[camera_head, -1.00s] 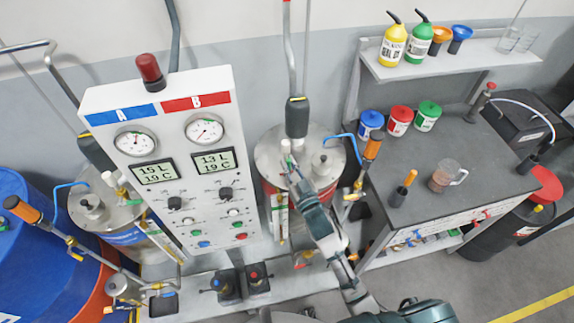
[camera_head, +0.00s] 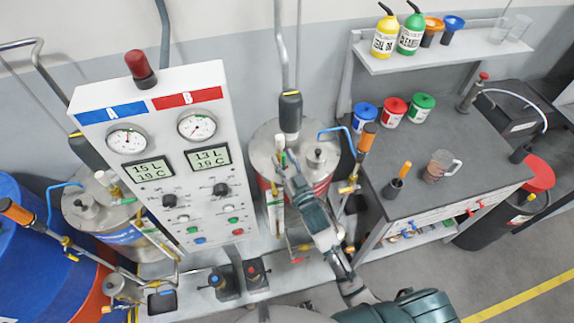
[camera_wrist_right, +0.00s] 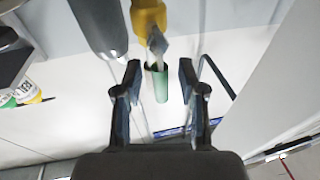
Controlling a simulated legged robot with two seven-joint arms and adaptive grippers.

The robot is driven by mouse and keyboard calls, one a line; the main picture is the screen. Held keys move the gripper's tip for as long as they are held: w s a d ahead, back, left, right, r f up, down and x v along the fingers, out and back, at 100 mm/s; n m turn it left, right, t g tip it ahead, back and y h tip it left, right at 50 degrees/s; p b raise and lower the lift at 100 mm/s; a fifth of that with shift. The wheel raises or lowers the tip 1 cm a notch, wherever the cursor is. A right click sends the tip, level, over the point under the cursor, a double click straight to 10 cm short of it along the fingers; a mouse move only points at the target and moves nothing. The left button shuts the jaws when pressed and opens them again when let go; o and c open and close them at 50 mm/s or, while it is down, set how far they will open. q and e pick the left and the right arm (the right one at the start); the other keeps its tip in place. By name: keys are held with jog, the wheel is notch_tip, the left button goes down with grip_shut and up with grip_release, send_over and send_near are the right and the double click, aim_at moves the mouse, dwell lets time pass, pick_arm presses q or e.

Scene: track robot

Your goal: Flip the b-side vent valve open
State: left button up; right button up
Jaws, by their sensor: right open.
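The B-side tank (camera_head: 267,140) is a silver-topped drum with a red band, right of the panel. A small valve piece, white with green (camera_head: 280,143), stands on its top beside my right gripper (camera_head: 285,162). In the right wrist view, the valve has a yellow body (camera_wrist_right: 148,15), a grey lever and a green grip (camera_wrist_right: 160,86). My right gripper (camera_wrist_right: 158,82) is open, with the green grip between its two fingers. No clear contact shows. In the head view my gripper partly hides the valve. My left gripper is not in view.
The control panel (camera_head: 160,190) with A and B gauges stands left of the tank. A dark-capped pipe (camera_head: 290,112) rises close behind the valve. An orange-handled valve (camera_head: 367,137) stands to the right, before the grey workbench (camera_head: 430,140).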

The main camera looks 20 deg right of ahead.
jog(key=v, duration=1.1)
jog(key=shift+s+f, duration=0.25)
jog(key=shift+s, duration=0.1)
jog(key=s+f+g, duration=0.2)
jog(key=f+g, duration=0.1)
jog(key=f, duration=1)
jog(key=s+d+f+g+h, duration=0.1)
jog(key=s+f+g, duration=0.1)
jog(key=f, duration=1.1)
jog(key=s+d+f+g+h, duration=0.1)
jog(key=f+g, duration=0.2)
jog(key=f, duration=1.1)
jog(key=shift+s+f+g+b, duration=0.1)
jog(key=shift+s+g+b, duration=0.3)
jog(key=s+d+f+g, duration=0.3)
jog(key=s+f+g, duration=0.1)
jog(key=s+f, duration=1)
jog(key=s+d+f+g+h, duration=0.1)
jog(key=s+f+g, duration=0.1)
jog(key=s+f, duration=0.3)
jog(key=s+d+f+g, duration=0.2)
jog(key=s+f, duration=0.3)
jog(key=s, duration=0.9)
jog(key=shift+s+g+h+b, duration=0.25)
jog(key=shift+g+h+b, duration=0.15)
jog(key=shift+g, duration=0.3)
